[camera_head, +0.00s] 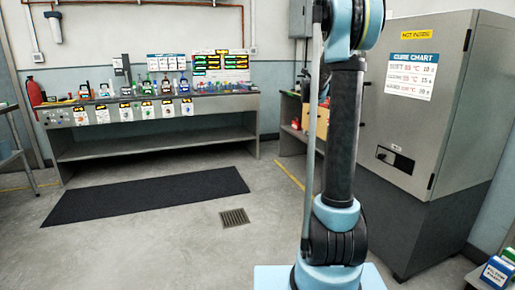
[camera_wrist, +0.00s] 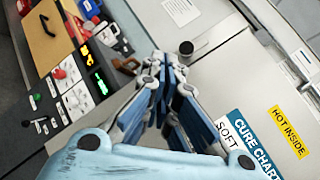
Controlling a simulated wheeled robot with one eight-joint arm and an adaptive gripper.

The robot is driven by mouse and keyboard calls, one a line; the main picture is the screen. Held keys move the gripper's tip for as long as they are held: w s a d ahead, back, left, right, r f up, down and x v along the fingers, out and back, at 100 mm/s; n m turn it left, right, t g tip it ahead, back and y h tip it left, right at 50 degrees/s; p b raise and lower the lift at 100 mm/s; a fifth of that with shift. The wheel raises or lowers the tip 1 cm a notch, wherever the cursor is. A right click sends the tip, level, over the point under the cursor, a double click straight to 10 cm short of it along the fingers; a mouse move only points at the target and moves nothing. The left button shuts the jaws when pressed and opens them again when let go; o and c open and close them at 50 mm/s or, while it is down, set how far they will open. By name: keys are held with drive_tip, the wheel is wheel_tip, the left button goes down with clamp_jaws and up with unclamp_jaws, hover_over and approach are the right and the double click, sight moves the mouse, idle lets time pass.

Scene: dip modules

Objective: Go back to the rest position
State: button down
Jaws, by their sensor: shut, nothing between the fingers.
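My gripper (camera_wrist: 167,70) shows in the wrist view with its blue and grey fingers together and nothing between them. It is in front of the grey curing cabinet and apart from anything I can make out. In the head view my arm stands upright right of the middle, and its upper end leaves the top edge, so the gripper is hidden there.
The grey cabinet (camera_head: 430,110) with a cure chart (camera_head: 411,76) stands close at the right. A long bench (camera_head: 150,137) with bottles and labels lines the back wall. A black mat (camera_head: 150,195) and a drain (camera_head: 234,217) lie on open floor. A fire extinguisher (camera_head: 35,95) is at left.

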drive_tip(key=s+a+f+n+y, duration=0.2)
drive_tip(key=s+a+n+y, duration=0.7)
drive_tip(key=a+n, duration=0.4)
drive_tip(key=s+a+f+n+g+y, duration=0.2)
drive_tip(key=s+a+f+n, duration=0.25)
drive_tip(key=s, duration=0.25)
drive_tip(key=s+a+f+n+g+y, duration=0.2)
drive_tip(key=s+a+f+n, duration=0.1)
drive_tip(key=s+f+n, duration=0.3)
drive_tip(key=s+d+f+n+g+h, duration=0.1)
drive_tip(key=s+f+n+g, duration=0.2)
drive_tip(key=s+f, duration=0.6)
drive_tip(key=s+d+f+n+g, duration=0.2)
drive_tip(key=s+f, duration=0.6)
drive_tip(key=s, duration=0.8)
drive_tip(key=s+d+f+n+g+h, duration=0.1)
drive_tip(key=s+f+n+g, duration=0.4)
drive_tip(key=s+f, duration=0.4)
drive_tip(key=s+g, duration=0.1)
drive_tip(key=s, duration=0.2)
drive_tip(key=shift+s+d+f+h, duration=0.15)
drive_tip(key=shift+s+f+h, duration=0.15)
drive_tip(key=shift+s, duration=0.1)
drive_tip(key=shift+w+f, duration=0.2)
drive_tip(key=shift+w, duration=0.3)
